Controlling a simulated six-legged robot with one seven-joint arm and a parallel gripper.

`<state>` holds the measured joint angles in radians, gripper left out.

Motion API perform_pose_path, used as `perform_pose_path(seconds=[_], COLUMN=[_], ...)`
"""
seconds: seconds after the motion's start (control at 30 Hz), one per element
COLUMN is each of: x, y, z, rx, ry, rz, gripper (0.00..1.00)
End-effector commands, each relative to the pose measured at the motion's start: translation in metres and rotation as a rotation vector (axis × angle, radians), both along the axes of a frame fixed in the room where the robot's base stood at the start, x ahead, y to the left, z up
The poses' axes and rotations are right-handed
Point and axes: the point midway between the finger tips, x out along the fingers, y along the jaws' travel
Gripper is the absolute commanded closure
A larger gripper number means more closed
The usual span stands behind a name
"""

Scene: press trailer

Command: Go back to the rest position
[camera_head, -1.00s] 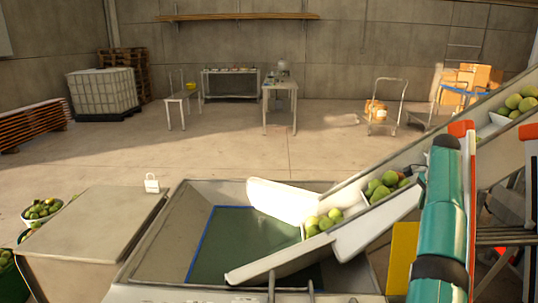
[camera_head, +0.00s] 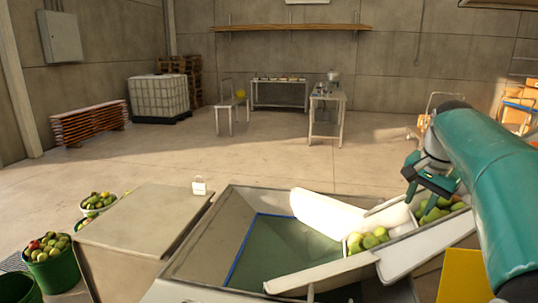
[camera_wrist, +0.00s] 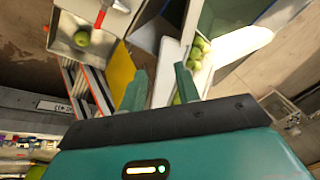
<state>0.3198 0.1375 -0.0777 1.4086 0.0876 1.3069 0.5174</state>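My gripper (camera_head: 420,203) hangs from my teal arm at the right of the head view. It is above the conveyor chute, over the green fruit (camera_head: 436,208). In the wrist view my gripper (camera_wrist: 162,82) shows two teal fingers standing apart with nothing held between them. Green fruit (camera_wrist: 197,55) in the chute shows just beyond the right finger. Whether the fingers touch anything below cannot be told from the head view.
A steel hopper (camera_head: 197,247) with a green floor lies below the white chute (camera_head: 325,213), which holds fruit. A yellow panel (camera_head: 465,276) stands below my arm. A grey box top (camera_head: 140,222) and green fruit buckets (camera_head: 52,273) are at left.

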Motion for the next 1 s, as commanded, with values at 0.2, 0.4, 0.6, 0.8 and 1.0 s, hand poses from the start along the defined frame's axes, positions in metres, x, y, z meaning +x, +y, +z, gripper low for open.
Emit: perform_pose_path(seconds=[0.2,0.4,0.6,0.8,1.0], x=[-0.063,-0.125,-0.189,-0.235,-0.247], y=[0.073,0.127,0.168,0.19,0.194], z=[-0.007,-0.033,-0.077,-0.12,-0.134], rx=[-0.069,-0.144,-0.229,-0.299,-0.319], ry=[-0.046,-0.086,-0.127,-0.156,-0.163], rz=[0.235,0.45,0.663,0.823,0.866], gripper=[0.68,0.68,0.68,0.68,0.68])
